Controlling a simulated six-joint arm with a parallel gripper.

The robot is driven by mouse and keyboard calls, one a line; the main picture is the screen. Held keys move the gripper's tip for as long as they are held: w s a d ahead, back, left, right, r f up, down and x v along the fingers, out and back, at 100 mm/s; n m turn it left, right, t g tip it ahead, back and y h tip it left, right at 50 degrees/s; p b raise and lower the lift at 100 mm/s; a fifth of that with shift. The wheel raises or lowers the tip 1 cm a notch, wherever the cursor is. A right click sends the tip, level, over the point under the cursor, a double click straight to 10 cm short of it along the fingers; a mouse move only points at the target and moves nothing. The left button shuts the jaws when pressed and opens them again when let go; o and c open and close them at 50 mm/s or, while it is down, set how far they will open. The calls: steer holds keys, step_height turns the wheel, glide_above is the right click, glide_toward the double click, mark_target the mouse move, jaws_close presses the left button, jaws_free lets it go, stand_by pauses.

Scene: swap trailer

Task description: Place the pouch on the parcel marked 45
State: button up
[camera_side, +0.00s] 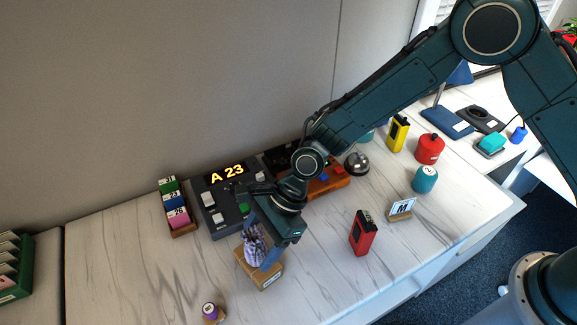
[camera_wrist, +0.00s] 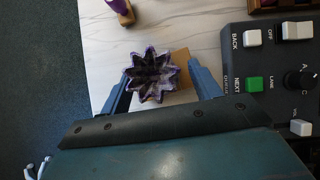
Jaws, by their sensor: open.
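The pouch (camera_side: 252,244), purple and striped with a gathered, star-shaped top, sits on a small brown cardboard parcel (camera_side: 271,278). The parcel has a white label on its front side, too small to read. My gripper (camera_side: 260,246) is open and lowered over the pouch, with a finger on either side of it. In the wrist view, the pouch (camera_wrist: 152,76) lies between the two blue fingers, and a tan corner of the parcel (camera_wrist: 181,58) shows beyond it. I cannot tell whether either finger touches the pouch.
A dark control panel (camera_side: 222,213) reading "A 23" stands behind, with a rack of numbered blocks (camera_side: 181,220) to its left. A purple-topped stamp (camera_side: 209,311) is in front left. A red device (camera_side: 363,233) and an "M" card (camera_side: 402,208) stand right. The front left counter is mostly clear.

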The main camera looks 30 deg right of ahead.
steer(key=shift+r, duration=0.15)
steer(key=v, duration=1.2)
stand_by(0.4)
steer(key=s+d+r+n+t+h, duration=0.2)
steer(key=d+r+n, duration=0.3)
steer(key=d+r, duration=0.35)
steer(key=s+d+r+n+t+h, duration=0.1)
steer(key=s+d+r+n+t, duration=0.2)
steer(key=d+r, duration=0.55)
steer(key=s+d+r+n+t+h, duration=0.1)
steer(key=s+d+n+h, duration=0.2)
steer(key=s+d+n, duration=0.6)
steer(key=s+d, duration=0.5)
steer(key=shift+s+d+r+h, duration=0.2)
steer(key=shift+s+d+h, duration=0.1)
steer(key=shift+s, duration=0.1)
